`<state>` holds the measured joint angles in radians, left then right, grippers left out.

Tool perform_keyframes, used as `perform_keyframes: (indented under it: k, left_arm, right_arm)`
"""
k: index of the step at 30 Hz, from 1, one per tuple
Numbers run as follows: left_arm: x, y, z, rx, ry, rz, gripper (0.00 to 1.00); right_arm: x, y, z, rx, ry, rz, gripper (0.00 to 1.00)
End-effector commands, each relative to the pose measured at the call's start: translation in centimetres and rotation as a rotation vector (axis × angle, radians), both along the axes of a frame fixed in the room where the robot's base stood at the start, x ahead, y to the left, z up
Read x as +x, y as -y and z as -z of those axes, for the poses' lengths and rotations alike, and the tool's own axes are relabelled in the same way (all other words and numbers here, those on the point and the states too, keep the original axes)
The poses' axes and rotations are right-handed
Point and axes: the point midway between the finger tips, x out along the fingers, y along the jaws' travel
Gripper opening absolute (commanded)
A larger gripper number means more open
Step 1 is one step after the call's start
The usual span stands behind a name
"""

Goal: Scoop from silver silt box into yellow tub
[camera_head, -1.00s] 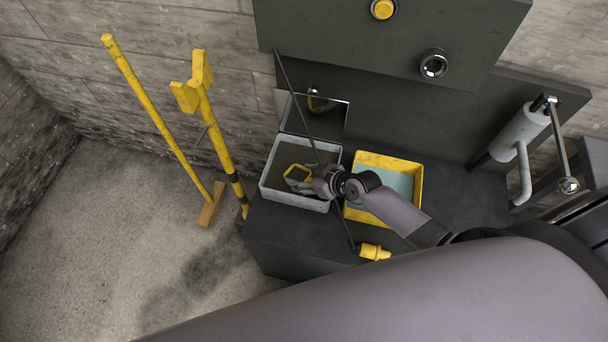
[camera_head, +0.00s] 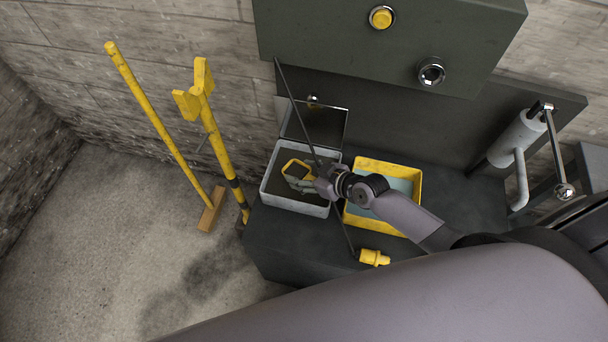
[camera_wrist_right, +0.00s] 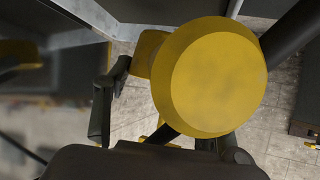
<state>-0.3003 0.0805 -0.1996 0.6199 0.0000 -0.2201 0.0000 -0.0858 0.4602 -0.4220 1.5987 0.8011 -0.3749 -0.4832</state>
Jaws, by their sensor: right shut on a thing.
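The silver silt box (camera_head: 296,206) stands open on the dark bench, with dark silt inside and its shiny lid raised behind. The yellow tub (camera_head: 413,197) stands just to its right, with pale blue-grey content partly hidden by my right arm. My right gripper (camera_head: 314,182) is over the right part of the silt box. It is shut on a yellow scoop (camera_head: 298,164), whose head is over or in the silt; I cannot tell its depth. In the right wrist view the scoop's round yellow end (camera_wrist_right: 218,78) fills the middle. My left gripper is not in view.
A thin dark rod crosses in front of the boxes, near a small yellow fitting (camera_head: 374,257) on the bench (camera_head: 300,245). A dark panel (camera_head: 400,45) overhangs behind. Yellow poles (camera_head: 215,135) lean at left. A grey cylinder with crank (camera_head: 520,135) is at right.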

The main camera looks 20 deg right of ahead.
Motion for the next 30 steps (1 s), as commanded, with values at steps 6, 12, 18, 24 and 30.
perform_keyframes:
  k: [6, 12, 18, 24, 30]
  left_arm:
    - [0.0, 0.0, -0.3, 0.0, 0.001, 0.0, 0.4]
    - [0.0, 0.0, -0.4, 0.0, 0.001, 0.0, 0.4]
    - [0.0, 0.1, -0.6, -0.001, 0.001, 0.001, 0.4]
    - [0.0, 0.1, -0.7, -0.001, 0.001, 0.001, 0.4]
    - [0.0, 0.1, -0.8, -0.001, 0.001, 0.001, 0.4]
  right_arm:
    - [0.0, 0.0, -1.6, 0.018, 0.03, -0.001, 0.22]
    - [0.0, 0.0, -3.0, 0.037, 0.056, 0.0, 0.22]
    - [0.0, 0.0, -4.4, 0.053, 0.085, 0.0, 0.22]
    - [0.0, 0.0, -5.8, 0.071, 0.112, 0.0, 0.22]
    - [0.0, 0.1, -7.2, 0.088, 0.138, 0.0, 0.22]
